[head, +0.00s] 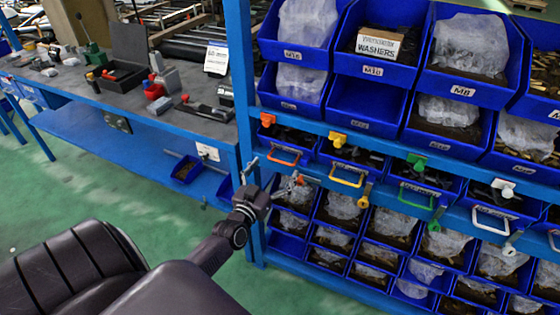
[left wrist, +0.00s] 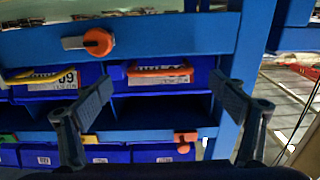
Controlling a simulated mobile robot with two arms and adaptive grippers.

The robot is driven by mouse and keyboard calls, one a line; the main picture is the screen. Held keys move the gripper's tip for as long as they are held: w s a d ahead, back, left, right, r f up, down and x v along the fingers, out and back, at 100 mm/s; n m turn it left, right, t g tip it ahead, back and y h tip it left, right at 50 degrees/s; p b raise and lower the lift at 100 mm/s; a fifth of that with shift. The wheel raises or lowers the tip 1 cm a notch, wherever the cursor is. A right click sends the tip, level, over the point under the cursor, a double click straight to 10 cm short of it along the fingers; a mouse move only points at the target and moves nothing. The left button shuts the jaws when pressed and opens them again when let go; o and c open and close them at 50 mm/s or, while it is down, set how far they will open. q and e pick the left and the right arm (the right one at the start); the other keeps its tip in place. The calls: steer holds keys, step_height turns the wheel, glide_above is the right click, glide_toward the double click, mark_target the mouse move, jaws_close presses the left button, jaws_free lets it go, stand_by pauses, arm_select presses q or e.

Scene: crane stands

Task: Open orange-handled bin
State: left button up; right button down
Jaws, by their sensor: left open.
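The orange-handled bin is a blue bin in the rack's middle row, at its left end. Its orange handle (head: 285,155) lies flat across the front in the head view. The handle (left wrist: 160,71) also shows in the left wrist view, which looks turned upside down. My left gripper (head: 272,176) is in front of this bin, slightly below the handle. In the left wrist view the gripper (left wrist: 162,92) has its fingers spread wide with nothing between them. The handle shows beyond the fingertips, about midway between them. My right gripper is not in view.
A yellow handle (head: 347,175) and a green handle (head: 416,197) mark neighbouring bins. An orange latch (left wrist: 97,42) sits on the beam near the orange handle. A workbench (head: 110,100) with tools stands further left.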

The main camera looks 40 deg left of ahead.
mark_target(280, 162)
arm_select(q)
steer(key=shift+x, duration=2)
steer(key=shift+c, duration=0.6)
steer(key=shift+s+d, duration=0.1)
steer(key=shift+s, duration=0.05)
steer(key=c, duration=1.6)
